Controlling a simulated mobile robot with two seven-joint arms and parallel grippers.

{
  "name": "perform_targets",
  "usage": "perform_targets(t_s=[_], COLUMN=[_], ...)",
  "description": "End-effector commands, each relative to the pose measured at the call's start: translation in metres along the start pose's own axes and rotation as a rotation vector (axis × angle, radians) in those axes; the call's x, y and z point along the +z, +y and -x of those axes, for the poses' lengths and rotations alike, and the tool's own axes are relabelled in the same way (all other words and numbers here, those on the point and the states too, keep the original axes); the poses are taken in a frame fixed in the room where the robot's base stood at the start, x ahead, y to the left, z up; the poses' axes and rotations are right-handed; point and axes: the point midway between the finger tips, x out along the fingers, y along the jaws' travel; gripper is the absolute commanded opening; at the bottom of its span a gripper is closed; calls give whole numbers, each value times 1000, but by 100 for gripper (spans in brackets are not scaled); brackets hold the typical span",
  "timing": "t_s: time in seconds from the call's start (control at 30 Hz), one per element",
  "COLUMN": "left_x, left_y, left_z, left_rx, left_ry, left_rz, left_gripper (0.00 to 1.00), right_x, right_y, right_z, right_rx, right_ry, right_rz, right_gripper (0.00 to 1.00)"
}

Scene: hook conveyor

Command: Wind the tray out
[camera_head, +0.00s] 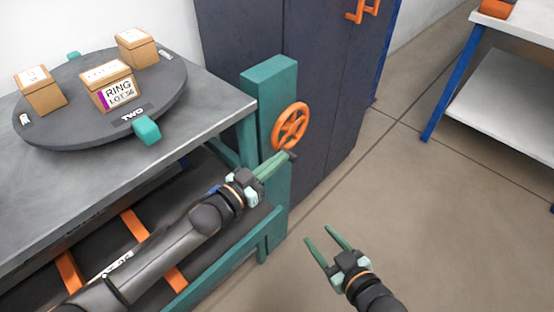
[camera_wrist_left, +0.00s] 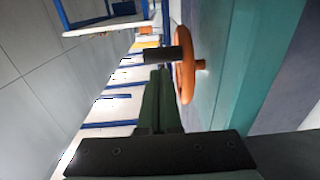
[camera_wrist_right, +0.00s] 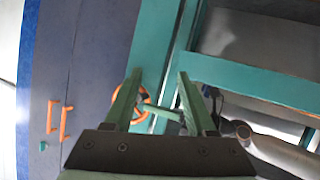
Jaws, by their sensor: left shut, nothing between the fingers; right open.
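An orange handwheel (camera_head: 290,126) is mounted on a teal post (camera_head: 270,85) at the table's right end. It also shows in the left wrist view (camera_wrist_left: 184,65) and, partly hidden, in the right wrist view (camera_wrist_right: 146,96). A dark handle (camera_wrist_left: 162,53) sticks out from its rim. My left gripper (camera_head: 287,158) is shut and empty, its fingertips close to this handle; I cannot tell whether they touch. My right gripper (camera_head: 318,234) is open and empty over the floor, right of and below the wheel. I cannot clearly make out a tray.
A dark bed with orange strips (camera_head: 135,225) lies under the grey table (camera_head: 215,100), partly behind my left arm. A dark turntable (camera_head: 70,130) on top carries several boxes. Dark cabinets (camera_head: 240,40) stand behind the post. A white workbench (camera_head: 510,90) stands at right. Floor between is clear.

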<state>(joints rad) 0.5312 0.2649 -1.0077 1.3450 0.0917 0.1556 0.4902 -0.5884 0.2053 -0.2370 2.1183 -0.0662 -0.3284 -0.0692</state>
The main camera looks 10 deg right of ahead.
Motion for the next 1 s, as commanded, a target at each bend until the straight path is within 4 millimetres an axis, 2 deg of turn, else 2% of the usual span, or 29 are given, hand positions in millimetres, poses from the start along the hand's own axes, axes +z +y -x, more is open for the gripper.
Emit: perform_targets(t_s=[0.07, 0.17, 0.37, 1.0], left_x=[0, 3, 16, 12], left_y=[0, 0, 0, 1], left_z=[0, -1, -5, -5], left_rx=[0, 0, 0, 2], left_ry=[0, 0, 0, 6], left_rz=[0, 0, 0, 0], left_gripper=[0, 0, 0, 0], right_x=[7, 5, -31, -30], right_y=[-6, -8, 3, 2], right_z=[8, 12, 11, 11], right_rx=[-7, -9, 12, 11], right_ry=[-39, -38, 103, 94], right_rz=[-100, -155, -124, -122], right_gripper=[56, 56, 56, 56])
